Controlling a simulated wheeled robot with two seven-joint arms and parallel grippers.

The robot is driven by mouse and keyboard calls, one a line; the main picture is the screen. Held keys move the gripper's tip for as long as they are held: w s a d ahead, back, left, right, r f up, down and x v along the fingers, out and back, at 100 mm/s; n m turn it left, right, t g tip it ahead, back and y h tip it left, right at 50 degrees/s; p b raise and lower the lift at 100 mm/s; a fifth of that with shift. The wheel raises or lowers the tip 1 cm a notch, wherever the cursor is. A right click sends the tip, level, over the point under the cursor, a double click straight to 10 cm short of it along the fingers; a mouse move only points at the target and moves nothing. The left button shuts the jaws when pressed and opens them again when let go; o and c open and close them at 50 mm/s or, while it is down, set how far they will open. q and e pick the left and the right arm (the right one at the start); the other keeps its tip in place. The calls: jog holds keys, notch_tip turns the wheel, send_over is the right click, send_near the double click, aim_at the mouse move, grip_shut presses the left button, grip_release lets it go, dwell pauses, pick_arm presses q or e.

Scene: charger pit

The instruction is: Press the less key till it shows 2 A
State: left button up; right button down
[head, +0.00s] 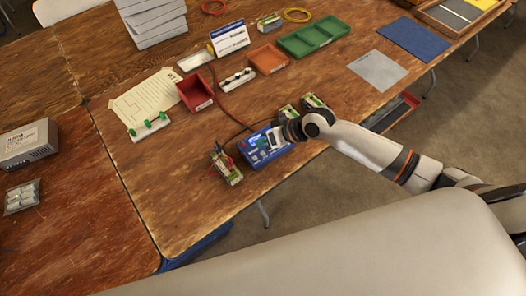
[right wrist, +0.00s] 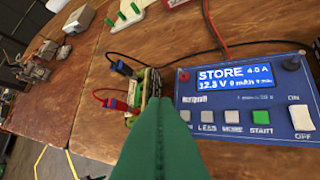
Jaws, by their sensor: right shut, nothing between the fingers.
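The blue charger (head: 260,151) lies near the table's front edge. In the right wrist view its lit display (right wrist: 236,76) reads STORE, 4.0 A, 12.3 V and 0 mAh. Below it sit the grey less key (right wrist: 207,116), the grey more key (right wrist: 231,116) and a green start key (right wrist: 260,116). My right gripper (head: 274,138) is over the charger in the head view. In the right wrist view its green shut fingers (right wrist: 158,105) are left of the less key and appear apart from it. The left gripper is out of view.
A battery pack (head: 226,166) with red and black leads stands left of the charger. More packs (head: 313,101) lie behind my right gripper. An ON/OFF switch (right wrist: 301,118) is at the charger's right. A red bin (head: 195,92) stands farther back.

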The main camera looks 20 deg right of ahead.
jog(key=shift+w+d+r+m, duration=0.4)
jog(key=shift+w+d+r, duration=0.55)
jog(key=shift+r, duration=0.15)
jog(key=shift+f, duration=0.15)
jog(key=b, duration=0.7)
send_over(263, 153)
jog(key=d, duration=0.1)
jog(key=f, duration=0.6)
jog(key=shift+s+d+f, duration=0.1)
jog(key=shift+s+f, duration=0.15)
jog(key=shift+f, duration=0.15)
jog(key=shift+f+b, duration=0.45)
jog(key=shift+f, duration=0.4)
jog(key=shift+f, duration=0.2)
jog(key=shift+f, duration=0.25)
